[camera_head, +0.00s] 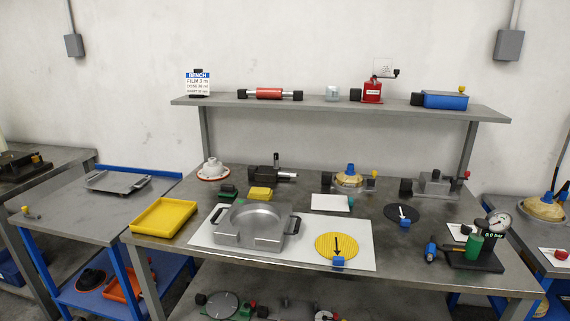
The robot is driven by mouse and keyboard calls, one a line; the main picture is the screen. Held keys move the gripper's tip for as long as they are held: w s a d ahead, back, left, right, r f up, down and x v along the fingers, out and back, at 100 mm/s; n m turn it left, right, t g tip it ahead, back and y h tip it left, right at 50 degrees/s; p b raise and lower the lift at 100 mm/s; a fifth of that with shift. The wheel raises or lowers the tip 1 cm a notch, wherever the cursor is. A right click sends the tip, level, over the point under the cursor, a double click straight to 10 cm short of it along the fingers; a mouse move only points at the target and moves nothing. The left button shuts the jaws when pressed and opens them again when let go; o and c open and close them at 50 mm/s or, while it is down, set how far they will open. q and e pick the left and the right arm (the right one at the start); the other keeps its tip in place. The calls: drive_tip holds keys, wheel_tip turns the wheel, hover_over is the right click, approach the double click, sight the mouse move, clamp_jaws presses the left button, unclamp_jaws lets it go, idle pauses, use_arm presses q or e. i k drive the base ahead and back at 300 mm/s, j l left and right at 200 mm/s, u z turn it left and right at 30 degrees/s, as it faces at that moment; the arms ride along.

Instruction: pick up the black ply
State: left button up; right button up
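A flat black disc (388,212) with a white arrow lies on the right half of the main workbench. A small blue block (405,222) sits at its front edge. A yellow disc (324,243) with a black arrow lies on a white sheet left of and in front of it, also with a blue block at its front edge. Neither of my grippers shows in this view.
A grey metal mould (248,221) with black handles sits on the white sheet (362,258). A gauge stand (480,262) stands right of the black disc. A yellow tray (163,218) is at the left. A raised shelf (330,104) spans the back.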

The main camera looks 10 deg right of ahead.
sight(404, 214)
drive_tip(key=i+l+z, duration=0.1)
drive_tip(key=z, duration=1.1)
drive_tip(key=i+l, duration=0.05)
